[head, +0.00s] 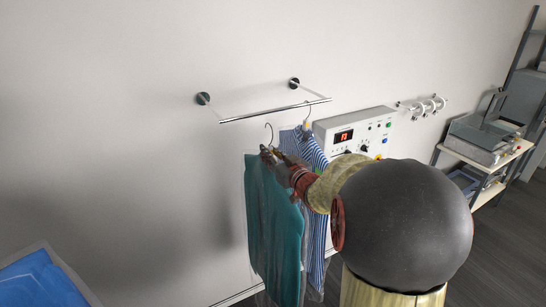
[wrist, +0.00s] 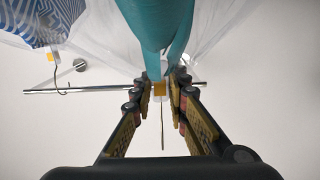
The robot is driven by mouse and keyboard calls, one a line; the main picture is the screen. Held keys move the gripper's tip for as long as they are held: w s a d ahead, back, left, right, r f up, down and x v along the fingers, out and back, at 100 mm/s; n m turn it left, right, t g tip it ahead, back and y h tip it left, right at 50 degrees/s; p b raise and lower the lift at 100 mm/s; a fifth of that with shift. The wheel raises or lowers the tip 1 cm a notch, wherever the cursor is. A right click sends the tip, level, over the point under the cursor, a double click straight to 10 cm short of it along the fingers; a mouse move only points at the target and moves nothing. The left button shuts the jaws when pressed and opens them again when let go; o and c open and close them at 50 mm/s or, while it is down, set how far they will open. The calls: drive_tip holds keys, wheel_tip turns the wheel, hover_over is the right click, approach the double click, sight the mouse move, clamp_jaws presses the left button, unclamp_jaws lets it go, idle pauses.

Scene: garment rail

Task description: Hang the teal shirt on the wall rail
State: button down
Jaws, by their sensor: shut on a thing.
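The teal shirt (head: 273,222) hangs in a clear cover on a hanger, in front of the wall. My gripper (head: 273,154) is shut at the neck of its hanger, just below the hook (head: 269,132). In the head view this hook appears below the bar of the wall rail (head: 270,113); contact with the bar cannot be made out. In the wrist view the teal shirt (wrist: 158,25) is at the top middle, above my gripper (wrist: 160,88), and the rail (wrist: 95,89) runs behind the fingers.
A blue-and-white striped shirt (head: 316,152) hangs on the right end of the rail, close beside the teal one. A control box (head: 355,132) with a red display is on the wall to the right. Bare wall lies left of the rail. Blue fabric (head: 40,282) is at the lower left.

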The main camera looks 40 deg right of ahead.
drive_tip(key=shift+x, duration=3)
drive_tip(key=shift+w+d+r, duration=0.1)
drive_tip(key=shift+w+r, duration=0.1)
drive_tip(key=shift+w, duration=0.15)
drive_tip(key=shift+w, duration=0.2)
drive_tip(key=shift+w+d+r, duration=0.15)
drive_tip(key=shift+w, duration=0.4)
drive_tip(key=shift+w+d+r, duration=0.15)
drive_tip(key=shift+w+r, duration=0.05)
drive_tip(key=shift+w, duration=0.35)
drive_tip(key=shift+w+d+r, duration=0.1)
drive_tip(key=shift+w+r, duration=0.05)
drive_tip(key=shift+w, duration=0.4)
drive_tip(key=shift+x, duration=2.45)
drive_tip(key=shift+r, duration=0.1)
drive_tip(key=shift+f+b, duration=1.2)
drive_tip(key=shift+f, duration=0.15)
